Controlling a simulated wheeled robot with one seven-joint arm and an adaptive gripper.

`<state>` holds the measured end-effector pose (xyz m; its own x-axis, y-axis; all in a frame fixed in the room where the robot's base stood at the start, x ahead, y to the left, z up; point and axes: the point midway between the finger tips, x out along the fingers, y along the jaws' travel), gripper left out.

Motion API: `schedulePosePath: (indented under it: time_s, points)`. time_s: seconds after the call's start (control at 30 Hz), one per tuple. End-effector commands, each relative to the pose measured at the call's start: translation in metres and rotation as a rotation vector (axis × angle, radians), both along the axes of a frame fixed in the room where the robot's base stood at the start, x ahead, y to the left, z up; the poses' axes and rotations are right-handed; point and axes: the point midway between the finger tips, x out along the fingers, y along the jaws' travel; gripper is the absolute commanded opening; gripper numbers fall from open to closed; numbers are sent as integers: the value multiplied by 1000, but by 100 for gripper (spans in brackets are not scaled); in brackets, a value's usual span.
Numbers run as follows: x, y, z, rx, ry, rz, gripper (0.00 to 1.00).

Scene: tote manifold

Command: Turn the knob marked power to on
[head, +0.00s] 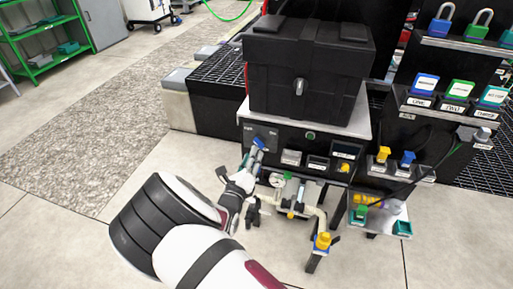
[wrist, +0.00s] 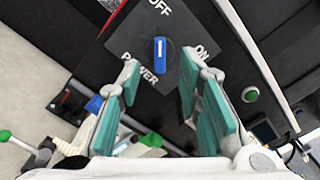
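The power knob (wrist: 160,49) is a blue knob with a white line on a dark plate (wrist: 178,22) lettered POWER, OFF and ON. The line runs up the wrist view toward OFF, with ON to the right. My gripper (wrist: 159,66) is open, its teal-padded fingers on either side of the plate's lower part. The knob lies between and just beyond the fingertips, with a gap on both sides. In the head view my gripper (head: 256,152) is at the left end of the black front panel (head: 330,141) and largely covers the knob.
A green round button (wrist: 250,94) is right of the plate. A black case (head: 309,75) stands on top of the cabinet. Pipes and valves (head: 294,194) hang below the panel. A rack with padlocks and labelled boxes (head: 455,88) stands at the right.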

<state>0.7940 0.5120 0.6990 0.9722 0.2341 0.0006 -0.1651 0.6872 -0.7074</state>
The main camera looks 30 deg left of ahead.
Motion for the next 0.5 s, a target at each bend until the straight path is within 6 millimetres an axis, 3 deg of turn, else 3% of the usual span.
schedulePosePath:
  time_s: [0.2,0.5]
  points:
    - [37,8,-1,2,0,-1,32]
    - [56,13,0,0,1,-1,32]
